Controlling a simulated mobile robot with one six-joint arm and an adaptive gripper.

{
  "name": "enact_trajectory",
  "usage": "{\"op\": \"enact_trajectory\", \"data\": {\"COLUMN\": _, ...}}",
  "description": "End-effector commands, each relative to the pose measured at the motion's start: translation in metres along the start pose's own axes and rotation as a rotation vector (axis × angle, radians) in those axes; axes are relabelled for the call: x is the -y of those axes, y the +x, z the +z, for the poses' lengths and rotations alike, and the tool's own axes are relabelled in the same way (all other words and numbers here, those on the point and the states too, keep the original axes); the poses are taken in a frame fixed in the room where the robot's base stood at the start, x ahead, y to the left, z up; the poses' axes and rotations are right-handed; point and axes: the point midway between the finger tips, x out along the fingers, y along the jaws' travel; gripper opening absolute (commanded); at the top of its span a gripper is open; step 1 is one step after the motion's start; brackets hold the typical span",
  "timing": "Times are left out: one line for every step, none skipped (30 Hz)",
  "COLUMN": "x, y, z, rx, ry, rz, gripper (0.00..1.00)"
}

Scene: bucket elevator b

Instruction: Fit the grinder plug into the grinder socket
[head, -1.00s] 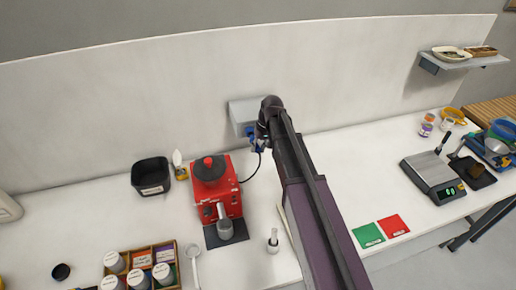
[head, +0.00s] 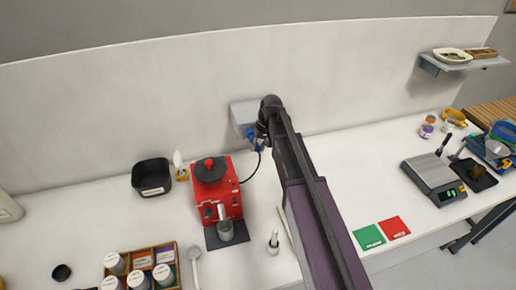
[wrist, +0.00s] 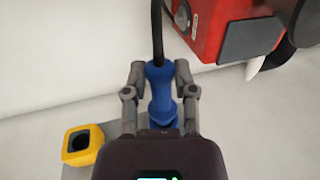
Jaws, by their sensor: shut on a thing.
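The blue grinder plug (wrist: 159,88) is between the fingers of my gripper (wrist: 160,76) in the wrist view, its black cable running up out of the picture. My gripper is shut on it. In the head view the gripper (head: 257,140) is in front of the grey wall box (head: 241,112), with blue showing beside it. The cable loops down towards the red grinder (head: 214,190). The grinder socket cannot be made out for sure; my gripper covers that part of the box. Whether the plug touches a socket cannot be told.
A yellow square socket (wrist: 83,145) with a dark opening sits left of my gripper in the wrist view. A black bin (head: 152,177) stands left of the grinder. A scale (head: 433,178) stands at the right.

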Motion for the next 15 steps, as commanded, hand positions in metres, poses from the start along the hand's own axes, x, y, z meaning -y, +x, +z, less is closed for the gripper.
{"op": "enact_trajectory", "data": {"x": 0.0000, "y": 0.0000, "z": -0.0014, "rx": 0.000, "ry": 0.000, "rz": 0.000, "gripper": 0.00}}
{"op": "enact_trajectory", "data": {"x": 0.0001, "y": 0.0000, "z": -0.0020, "rx": 0.000, "ry": 0.000, "rz": 0.000, "gripper": 0.00}}
{"op": "enact_trajectory", "data": {"x": 0.0000, "y": 0.0000, "z": -0.0027, "rx": 0.000, "ry": 0.000, "rz": 0.000, "gripper": 0.00}}
{"op": "enact_trajectory", "data": {"x": 0.0000, "y": 0.0000, "z": -0.0032, "rx": 0.000, "ry": 0.000, "rz": 0.000, "gripper": 0.00}}
{"op": "enact_trajectory", "data": {"x": 0.0000, "y": 0.0000, "z": -0.0037, "rx": 0.000, "ry": 0.000, "rz": 0.000, "gripper": 0.00}}
{"op": "enact_trajectory", "data": {"x": 0.0000, "y": 0.0000, "z": -0.0044, "rx": 0.000, "ry": 0.000, "rz": 0.000, "gripper": 0.00}}
{"op": "enact_trajectory", "data": {"x": 0.0000, "y": 0.0000, "z": -0.0050, "rx": 0.000, "ry": 0.000, "rz": 0.000, "gripper": 0.00}}
{"op": "enact_trajectory", "data": {"x": 0.0000, "y": 0.0000, "z": -0.0055, "rx": 0.000, "ry": 0.000, "rz": 0.000, "gripper": 0.00}}
{"op": "enact_trajectory", "data": {"x": 0.0001, "y": 0.0000, "z": -0.0062, "rx": 0.000, "ry": 0.000, "rz": 0.000, "gripper": 0.00}}
{"op": "enact_trajectory", "data": {"x": 0.0000, "y": 0.0000, "z": -0.0067, "rx": 0.000, "ry": 0.000, "rz": 0.000, "gripper": 0.00}}
{"op": "enact_trajectory", "data": {"x": 0.0000, "y": 0.0000, "z": -0.0072, "rx": 0.000, "ry": 0.000, "rz": 0.000, "gripper": 0.00}}
{"op": "enact_trajectory", "data": {"x": 0.0000, "y": 0.0000, "z": -0.0079, "rx": 0.000, "ry": 0.000, "rz": 0.000, "gripper": 0.00}}
{"op": "enact_trajectory", "data": {"x": 0.0000, "y": 0.0000, "z": -0.0085, "rx": 0.000, "ry": 0.000, "rz": 0.000, "gripper": 0.00}}
{"op": "enact_trajectory", "data": {"x": 0.0000, "y": 0.0000, "z": -0.0090, "rx": 0.000, "ry": 0.000, "rz": 0.000, "gripper": 0.00}}
{"op": "enact_trajectory", "data": {"x": 0.0000, "y": 0.0000, "z": -0.0097, "rx": 0.000, "ry": 0.000, "rz": 0.000, "gripper": 0.00}}
